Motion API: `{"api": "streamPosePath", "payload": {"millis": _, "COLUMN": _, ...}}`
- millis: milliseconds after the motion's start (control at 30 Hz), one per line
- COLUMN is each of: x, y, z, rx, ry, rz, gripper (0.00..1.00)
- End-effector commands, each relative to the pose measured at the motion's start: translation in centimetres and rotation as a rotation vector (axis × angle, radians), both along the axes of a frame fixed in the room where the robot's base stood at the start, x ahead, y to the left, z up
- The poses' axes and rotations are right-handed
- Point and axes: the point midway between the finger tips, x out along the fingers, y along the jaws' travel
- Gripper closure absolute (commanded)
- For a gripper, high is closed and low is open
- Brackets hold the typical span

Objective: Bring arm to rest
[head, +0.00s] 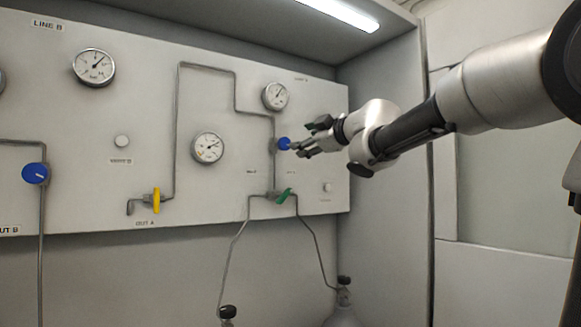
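My arm reaches in from the right side of the head view. My gripper (304,139) points left toward the panel, at a blue knob (284,144) on the vertical pipe. Its fingers look spread, with their tips close to the knob. I cannot tell whether they touch it or stand a little in front of it. Part of the knob's right side is close to or behind the fingertips.
The grey panel (75,120) carries several gauges, a yellow valve handle (156,201), a green handle (284,195) and another blue knob (35,173). Thin pipes run down to bottles (343,312) below. A side wall (385,235) stands right of the panel.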

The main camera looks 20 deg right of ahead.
Motion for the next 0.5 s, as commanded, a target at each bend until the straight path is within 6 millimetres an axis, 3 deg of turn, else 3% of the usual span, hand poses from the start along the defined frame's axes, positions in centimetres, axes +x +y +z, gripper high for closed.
{"api": "streamPosePath", "payload": {"millis": 167, "x": 0.1, "y": -0.2, "z": -0.1, "rx": -0.007, "ry": 0.004, "rz": -0.010, "gripper": 0.40}}
{"api": "streamPosePath", "payload": {"millis": 267, "x": 0.6, "y": -2.2, "z": -1.3, "rx": -0.011, "ry": 0.047, "rz": -0.089, "gripper": 0.40}}
{"api": "streamPosePath", "payload": {"millis": 367, "x": 0.8, "y": -6.1, "z": -5.5, "rx": 0.033, "ry": 0.169, "rz": -0.235, "gripper": 0.40}}
{"api": "streamPosePath", "payload": {"millis": 400, "x": 0.3, "y": -7.9, "z": -7.9, "rx": 0.059, "ry": 0.236, "rz": -0.303, "gripper": 0.40}}
{"api": "streamPosePath", "payload": {"millis": 500, "x": -3.0, "y": -12.0, "z": -14.4, "rx": 0.139, "ry": 0.427, "rz": -0.477, "gripper": 0.40}}
